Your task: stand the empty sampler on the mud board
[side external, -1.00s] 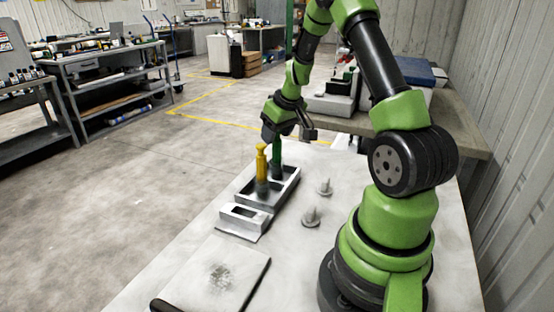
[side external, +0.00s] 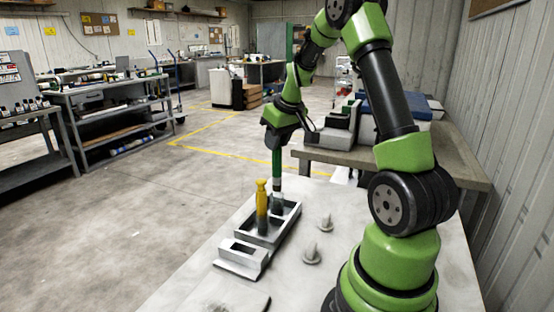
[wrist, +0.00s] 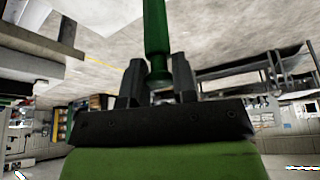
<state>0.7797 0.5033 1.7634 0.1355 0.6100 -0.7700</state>
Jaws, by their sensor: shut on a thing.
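My gripper (side external: 278,145) is shut on the upper end of a green sampler (side external: 278,165), which hangs upright below it. The wrist view also shows the green sampler (wrist: 156,40) between the two fingers (wrist: 158,82). Its greyish lower end is at the far part of the grey tray rack (side external: 286,222); I cannot tell whether it is clear of the rack. A yellow sampler (side external: 262,197) stands upright in the rack, just left of the green one. A pale board (side external: 232,300), apparently the mud board, is mostly cut off at the bottom edge. Whether the green sampler is empty cannot be seen.
A light open box (side external: 243,256) stands at the near end of the rack. Two small grey pegged pieces (side external: 312,254) (side external: 325,223) stand on the white table to the right. A grey bench (side external: 330,157) with equipment is behind my arm.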

